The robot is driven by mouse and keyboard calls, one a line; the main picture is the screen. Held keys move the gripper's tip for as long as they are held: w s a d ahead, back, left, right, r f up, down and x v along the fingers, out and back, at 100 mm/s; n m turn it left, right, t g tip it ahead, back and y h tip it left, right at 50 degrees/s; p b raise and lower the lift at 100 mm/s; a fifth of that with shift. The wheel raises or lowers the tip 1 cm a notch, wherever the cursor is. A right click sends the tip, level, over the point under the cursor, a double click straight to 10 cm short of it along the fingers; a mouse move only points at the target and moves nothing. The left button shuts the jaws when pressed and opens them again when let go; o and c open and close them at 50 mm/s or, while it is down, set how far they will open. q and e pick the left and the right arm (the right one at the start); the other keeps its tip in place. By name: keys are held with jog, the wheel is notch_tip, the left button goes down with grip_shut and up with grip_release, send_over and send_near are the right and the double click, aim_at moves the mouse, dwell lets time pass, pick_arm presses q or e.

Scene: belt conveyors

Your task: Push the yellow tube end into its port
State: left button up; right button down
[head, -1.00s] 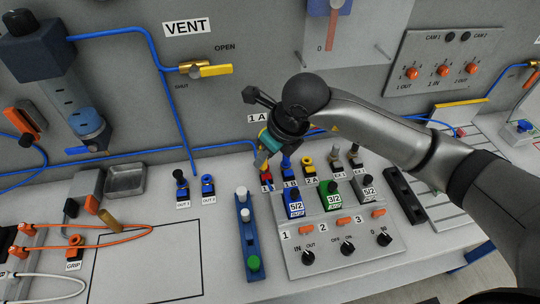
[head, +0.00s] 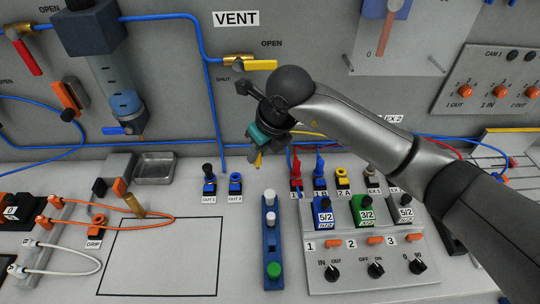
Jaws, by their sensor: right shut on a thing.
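My right gripper (head: 257,152) points down over the bench, left of the row of ports, with its fingers partly hidden by its wrist. It is shut on a small yellow piece (head: 258,161), which looks like the yellow tube end and hangs above the bench, apart from any port. The yellow port marked 2A (head: 342,181) stands to the right, with a dark opening on top and no tube seen in it. A yellow tube runs behind my forearm; its link to the held piece is hidden. My left gripper is not in view.
A red port (head: 296,186) and a blue port 1B (head: 320,184), both with tubes, stand between the gripper and 2A. The valve block (head: 366,262) is in front. Blue OUT ports (head: 235,183) are left.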

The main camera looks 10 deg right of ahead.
jog(key=b, duration=0.3)
send_over(237, 180)
jog(key=shift+w+f, duration=0.3)
jog(key=shift+w, duration=0.1)
dwell(0.3)
jog(key=shift+f+b, duration=1.8)
jog(key=shift+f, duration=0.45)
jog(key=shift+f+b, duration=0.15)
jog(key=shift+b, duration=0.2)
jog(key=shift+f+b, duration=0.3)
